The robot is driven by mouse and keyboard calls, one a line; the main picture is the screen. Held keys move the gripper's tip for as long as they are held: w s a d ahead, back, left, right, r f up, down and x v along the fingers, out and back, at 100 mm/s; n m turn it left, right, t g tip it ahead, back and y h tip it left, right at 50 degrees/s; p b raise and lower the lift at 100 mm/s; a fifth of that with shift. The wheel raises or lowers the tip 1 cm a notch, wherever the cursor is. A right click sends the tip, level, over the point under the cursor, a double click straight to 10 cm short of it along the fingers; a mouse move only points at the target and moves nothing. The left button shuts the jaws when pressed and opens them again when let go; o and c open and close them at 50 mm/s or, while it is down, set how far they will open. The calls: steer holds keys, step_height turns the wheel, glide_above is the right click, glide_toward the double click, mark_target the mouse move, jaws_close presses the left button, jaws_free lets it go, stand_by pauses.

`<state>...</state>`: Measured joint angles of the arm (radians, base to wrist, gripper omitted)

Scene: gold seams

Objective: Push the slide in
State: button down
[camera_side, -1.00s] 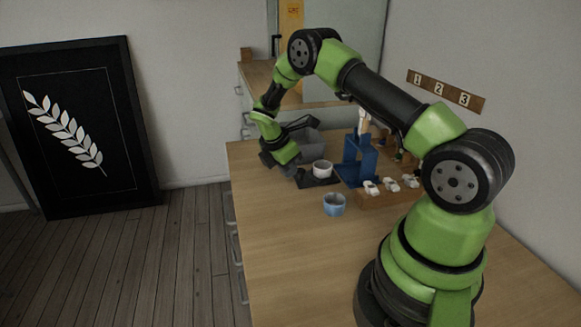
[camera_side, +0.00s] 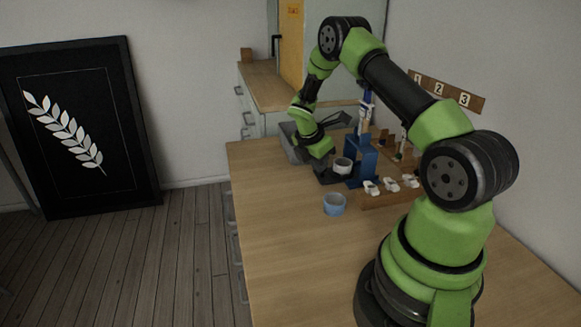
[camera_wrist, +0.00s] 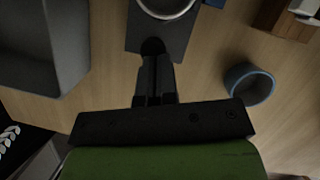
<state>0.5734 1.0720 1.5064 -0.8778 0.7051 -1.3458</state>
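The slide (camera_wrist: 178,40) is a flat dark plate with a round dark knob (camera_wrist: 152,47) at its near end. A white cup (camera_side: 342,165) stands on it; its rim also shows at the top of the wrist view (camera_wrist: 165,8). The blue stand (camera_side: 362,162) is just right of the cup in the side view, and a blue corner shows in the wrist view (camera_wrist: 214,2). My gripper (camera_wrist: 154,62) has its fingers together, with the tips at the knob end of the slide. In the side view my gripper (camera_side: 324,172) is low at the slide's left end, its tips partly hidden.
A grey bin (camera_wrist: 45,50) stands close on the left of my gripper. A blue cup (camera_wrist: 250,86) stands on the table to the right, apart from the slide. Several white pieces (camera_side: 391,184) sit on a wooden block. The front tabletop is clear.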

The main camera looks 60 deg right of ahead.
steer(key=shift+a, duration=0.1)
steer(key=shift+w+a, duration=0.1)
steer(key=shift+a, duration=0.1)
steer(key=a, duration=0.1)
steer(key=w+a, duration=0.1)
steer(key=shift+w+a, duration=0.1)
steer(key=shift+a, duration=0.25)
steer(key=w+a+f+v, duration=0.1)
steer(key=v, duration=0.9)
steer(key=x, duration=0.9)
steer(key=shift+f, duration=0.25)
steer(key=d, duration=0.2)
steer(key=shift+s+d+r, duration=0.25)
steer(key=shift+s+d, duration=0.05)
steer(key=shift+s, duration=0.1)
steer(key=shift+s+d, duration=0.25)
steer(key=shift+d, duration=0.3)
